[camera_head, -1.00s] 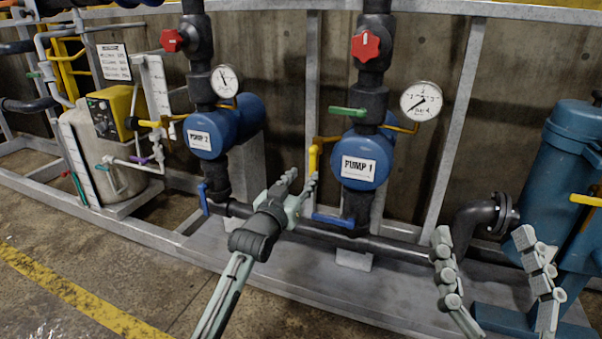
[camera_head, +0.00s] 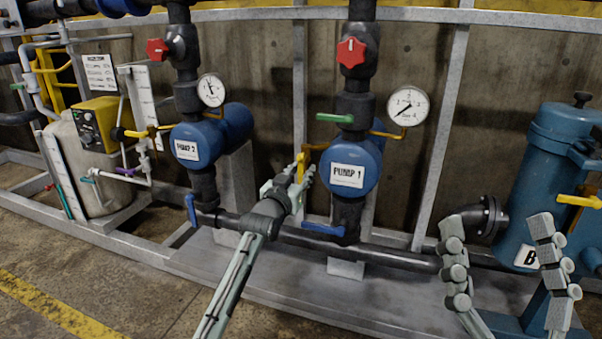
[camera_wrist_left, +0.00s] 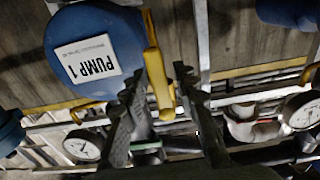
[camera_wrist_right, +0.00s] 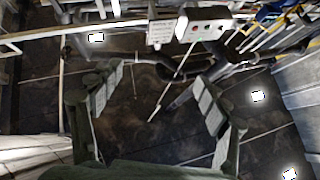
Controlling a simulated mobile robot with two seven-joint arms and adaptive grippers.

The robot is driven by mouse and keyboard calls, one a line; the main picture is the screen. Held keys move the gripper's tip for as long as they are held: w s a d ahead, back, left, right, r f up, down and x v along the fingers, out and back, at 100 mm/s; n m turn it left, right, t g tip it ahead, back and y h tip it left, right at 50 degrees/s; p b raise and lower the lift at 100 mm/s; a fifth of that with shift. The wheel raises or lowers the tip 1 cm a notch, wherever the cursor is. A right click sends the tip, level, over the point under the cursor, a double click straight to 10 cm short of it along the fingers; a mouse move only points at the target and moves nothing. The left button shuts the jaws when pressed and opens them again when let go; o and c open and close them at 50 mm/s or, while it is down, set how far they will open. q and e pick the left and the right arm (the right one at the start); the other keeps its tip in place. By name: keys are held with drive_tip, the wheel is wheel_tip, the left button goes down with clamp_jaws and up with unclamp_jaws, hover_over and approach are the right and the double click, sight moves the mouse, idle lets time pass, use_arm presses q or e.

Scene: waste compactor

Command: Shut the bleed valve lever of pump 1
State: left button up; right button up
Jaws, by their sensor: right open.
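Pump 1 (camera_head: 362,160) is the blue round body with a white PUMP 1 label; it also shows in the left wrist view (camera_wrist_left: 92,50). A yellow lever (camera_head: 301,164), on a yellow pipe at the pump's left side, stands upright. My left gripper (camera_head: 290,180) is at this lever. In the left wrist view the yellow lever (camera_wrist_left: 157,72) shows between the two spread fingers (camera_wrist_left: 164,72), closer to the left one; contact cannot be told. My right gripper (camera_head: 502,245) is open and empty at the lower right, away from the pump.
A green lever (camera_head: 335,118) sits above pump 1 and a blue lever (camera_head: 323,229) below it. A gauge (camera_head: 407,106) is to its right. Pump 2 (camera_head: 195,145) stands left. A blue vessel (camera_head: 540,165) is at the right. A grey frame rail (camera_head: 250,275) runs along the front.

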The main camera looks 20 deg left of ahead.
use_arm(q)
clamp_jaws()
